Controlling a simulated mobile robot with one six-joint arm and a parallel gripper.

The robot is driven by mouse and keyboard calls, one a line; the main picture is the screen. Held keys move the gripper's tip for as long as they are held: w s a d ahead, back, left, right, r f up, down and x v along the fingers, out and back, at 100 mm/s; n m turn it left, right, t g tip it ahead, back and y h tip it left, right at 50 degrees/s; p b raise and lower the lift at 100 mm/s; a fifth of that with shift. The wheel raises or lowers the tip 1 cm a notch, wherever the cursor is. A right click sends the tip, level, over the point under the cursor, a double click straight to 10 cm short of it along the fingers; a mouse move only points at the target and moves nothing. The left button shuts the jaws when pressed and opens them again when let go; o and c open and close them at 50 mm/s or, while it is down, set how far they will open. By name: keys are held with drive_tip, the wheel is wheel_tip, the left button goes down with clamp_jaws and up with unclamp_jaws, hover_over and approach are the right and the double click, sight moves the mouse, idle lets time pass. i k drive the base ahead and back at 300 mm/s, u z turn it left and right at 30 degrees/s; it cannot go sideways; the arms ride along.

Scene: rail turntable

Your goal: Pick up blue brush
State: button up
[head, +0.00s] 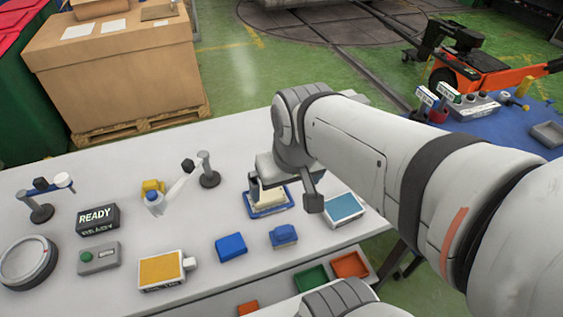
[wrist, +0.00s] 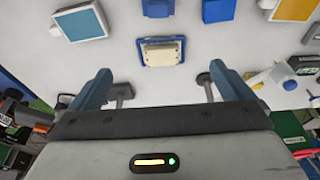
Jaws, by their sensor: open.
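A small blue block with a raised top (head: 283,236), which looks like the blue brush, lies on the white table right of a plain blue block (head: 231,247). It also shows at the top edge of the wrist view (wrist: 160,8), partly cut off. My gripper (head: 284,194) is open and empty, above a blue tray (head: 252,213) with a cream block on it, farther back than the brush. In the wrist view my gripper's two fingers (wrist: 162,82) are spread wide, with the blue tray and cream block (wrist: 162,50) ahead between them.
A teal-topped box (head: 344,208) stands at right and a yellow-topped box (head: 162,270) at left. Green and orange bins (head: 311,279) sit below the front edge.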

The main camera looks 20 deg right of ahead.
sight(286, 235)
drive_tip(key=z, duration=0.1)
drive_tip(key=k, duration=0.55)
drive_tip(key=u, duration=1.7)
drive_tip(key=k, duration=1.1)
drive_tip(key=z, duration=0.95)
drive_tip(key=i, duration=1)
drive_tip(key=z, duration=0.05)
